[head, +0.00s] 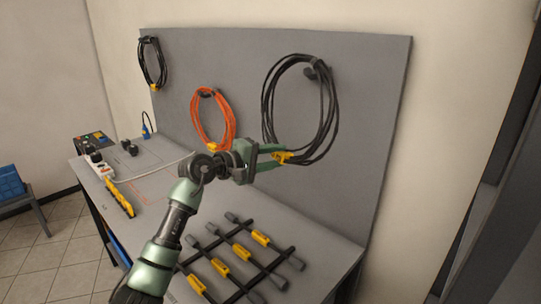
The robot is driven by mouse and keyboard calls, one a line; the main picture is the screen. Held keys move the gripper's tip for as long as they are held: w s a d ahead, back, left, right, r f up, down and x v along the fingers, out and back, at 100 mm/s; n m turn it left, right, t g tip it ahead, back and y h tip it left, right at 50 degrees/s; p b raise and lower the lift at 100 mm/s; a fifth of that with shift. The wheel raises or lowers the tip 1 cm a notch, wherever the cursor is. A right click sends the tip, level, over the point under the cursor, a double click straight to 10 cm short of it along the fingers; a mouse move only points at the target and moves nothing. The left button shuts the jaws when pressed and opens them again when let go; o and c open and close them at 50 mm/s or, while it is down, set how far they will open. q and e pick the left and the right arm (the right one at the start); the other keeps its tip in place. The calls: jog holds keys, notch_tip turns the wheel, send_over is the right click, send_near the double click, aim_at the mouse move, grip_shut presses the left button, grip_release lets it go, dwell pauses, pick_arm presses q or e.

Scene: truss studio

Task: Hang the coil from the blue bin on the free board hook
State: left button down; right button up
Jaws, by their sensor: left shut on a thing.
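A large black coil (268,106) with a yellow tie (283,157) is upright in front of the right part of the grey board (372,110). My left gripper (279,156) is shut on the coil at its lower left, by the yellow tie. A dark board hook (317,70) shows at the coil's upper right, within its top loops. I cannot tell whether the loops rest on the hook. The blue bin (10,183) stands at the far left on a low grey stand; its inside is hard to see. My right gripper is out of view.
An orange coil (229,125) and a smaller black coil (162,65) hang on the board further left. The workbench below holds a black rod frame (262,262) with yellow labels, a yellow strip (118,198) and small devices. A dark upright structure stands at right.

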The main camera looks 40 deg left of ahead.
pick_arm(q)
jog(key=shift+w+d+r+p, duration=0.1)
jog(key=shift+w+p, duration=0.25)
jog(key=shift+w, duration=0.5)
jog(key=w+f+b, duration=0.2)
jog(key=w+f, duration=0.1)
jog(key=w, duration=0.2)
jog(key=shift+w+d+b, duration=0.15)
jog(key=shift+d+b, duration=0.05)
jog(key=shift+b, duration=0.2)
jog(key=shift+f, duration=0.1)
dwell(0.5)
